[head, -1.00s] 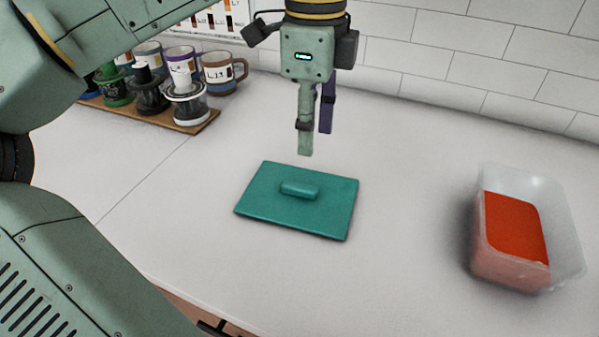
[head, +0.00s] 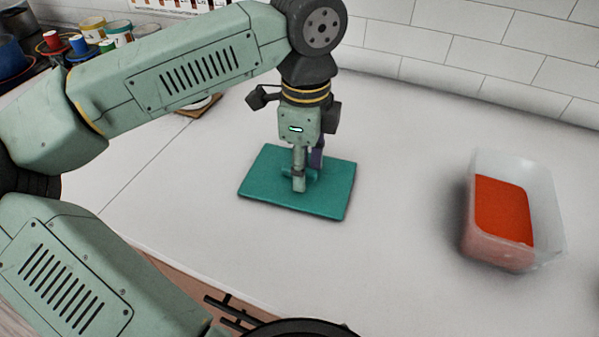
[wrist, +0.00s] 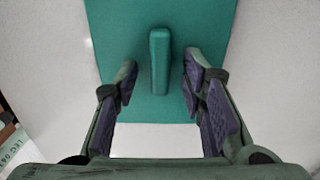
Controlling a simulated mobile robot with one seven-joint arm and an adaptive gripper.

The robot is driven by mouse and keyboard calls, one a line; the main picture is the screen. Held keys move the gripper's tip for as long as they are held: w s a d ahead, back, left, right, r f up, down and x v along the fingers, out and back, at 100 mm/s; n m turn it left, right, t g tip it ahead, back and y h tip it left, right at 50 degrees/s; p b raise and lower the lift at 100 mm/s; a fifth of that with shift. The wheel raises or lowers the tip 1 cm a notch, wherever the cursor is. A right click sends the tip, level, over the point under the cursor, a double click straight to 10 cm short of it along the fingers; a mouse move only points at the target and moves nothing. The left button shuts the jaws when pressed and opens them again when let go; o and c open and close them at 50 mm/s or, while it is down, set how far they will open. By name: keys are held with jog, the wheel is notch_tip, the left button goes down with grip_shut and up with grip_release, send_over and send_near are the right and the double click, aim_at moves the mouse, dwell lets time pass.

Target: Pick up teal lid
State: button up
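The teal lid (head: 325,202) is a flat rectangle lying on the white counter in the head view. It fills the upper middle of the wrist view (wrist: 120,40). Its raised bar handle (wrist: 159,60) stands up in the middle of the lid. My gripper (head: 306,178) points straight down over the lid, and its front finger hides most of the handle in the head view. In the wrist view my gripper (wrist: 158,85) is open, with one finger on each side of the handle's near end and a gap on both sides.
A clear plastic container (head: 545,200) with red contents stands on the counter to the right. Cups and jars (head: 90,32) stand at the back left, partly behind my arm. A tiled wall (head: 450,45) closes the back. The counter between lid and container is clear.

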jog(key=shift+c, duration=0.4)
grip_shut()
jog(key=shift+r, duration=0.15)
